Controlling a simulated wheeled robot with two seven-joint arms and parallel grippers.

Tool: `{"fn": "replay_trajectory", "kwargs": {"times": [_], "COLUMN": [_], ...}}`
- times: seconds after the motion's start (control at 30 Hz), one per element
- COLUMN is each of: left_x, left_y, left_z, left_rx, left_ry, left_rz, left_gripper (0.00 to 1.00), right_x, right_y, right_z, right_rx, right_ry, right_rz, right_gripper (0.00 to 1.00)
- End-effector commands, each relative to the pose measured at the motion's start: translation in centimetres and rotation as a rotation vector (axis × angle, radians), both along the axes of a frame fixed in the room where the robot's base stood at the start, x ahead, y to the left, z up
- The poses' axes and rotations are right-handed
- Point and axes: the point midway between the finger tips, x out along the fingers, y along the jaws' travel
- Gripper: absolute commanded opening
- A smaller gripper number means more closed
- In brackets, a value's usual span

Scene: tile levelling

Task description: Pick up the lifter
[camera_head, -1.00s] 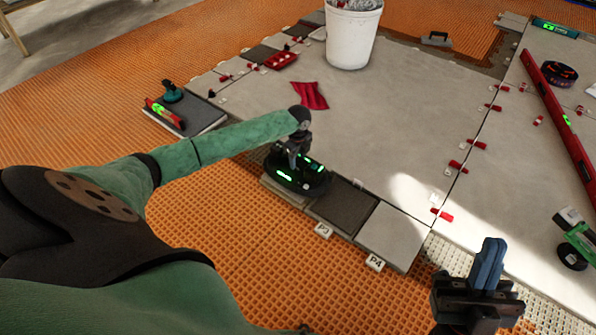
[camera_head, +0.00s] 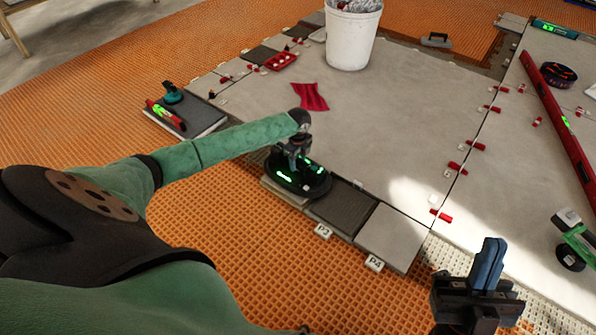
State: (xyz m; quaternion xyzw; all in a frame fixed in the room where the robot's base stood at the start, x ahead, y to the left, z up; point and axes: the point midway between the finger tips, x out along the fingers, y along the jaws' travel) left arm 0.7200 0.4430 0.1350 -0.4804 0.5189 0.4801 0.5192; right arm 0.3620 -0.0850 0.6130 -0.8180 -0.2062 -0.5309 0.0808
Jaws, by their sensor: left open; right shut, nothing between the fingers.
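A dark, rounded device with green lit marks (camera_head: 316,187), which may be the lifter, sits on the small tiles at the front edge of the floor slab. My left gripper (camera_head: 297,164) is directly above it, pointing down with open jaws. The gripper hides part of the device, and I cannot tell whether the fingers touch it. My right gripper (camera_head: 488,266) is shut and empty at the lower right, over the mat's edge. A green-handled tool with a dark round pad (camera_head: 572,257) stands at the right edge, partly out of view.
A white bucket (camera_head: 351,40), a red cloth (camera_head: 310,96) and a long red level (camera_head: 556,112) rest on the slab. A tile stack (camera_head: 205,122) is at left. Red clips line the joints.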

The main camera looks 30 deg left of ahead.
Motion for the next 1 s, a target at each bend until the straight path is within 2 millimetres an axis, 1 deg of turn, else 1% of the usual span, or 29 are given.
{"fn": "replay_trajectory", "kwargs": {"times": [0.3,0.63,0.77,0.8,0.87,0.9,1.0], "left_x": [-0.03,-0.03,-0.03,-0.03,-0.03,-0.03,0.11], "left_y": [0.01,0.01,0.01,0.01,0.01,0.01,0.03], "left_z": [-0.11,-0.19,-0.19,-0.19,-0.19,-0.19,0.06], "left_rx": [0.0,0.0,0.0,0.0,0.0,0.0,0.0], "left_ry": [0.001,0.001,0.001,0.001,0.001,0.001,-0.002], "left_rz": [0.0,0.0,0.0,0.0,0.0,0.0,0.0], "left_gripper": [0.47,0.47,0.22,0.14,0.02,0.0,0.0], "right_x": [0.0,0.0,0.0,0.0,0.0,0.0,0.0], "right_y": [0.0,0.0,0.0,0.0,0.0,0.0,0.0], "right_z": [0.44,0.45,0.45,0.45,0.45,0.45,0.5], "right_rx": [0.0,0.0,0.0,0.0,0.0,0.0,0.0], "right_ry": [0.0,0.0,0.0,0.0,0.0,0.0,0.0], "right_rz": [0.0,0.0,0.0,0.0,0.0,0.0,0.0], "right_gripper": [0.0,0.0,0.0,0.0,0.0,0.0,0.0]}}
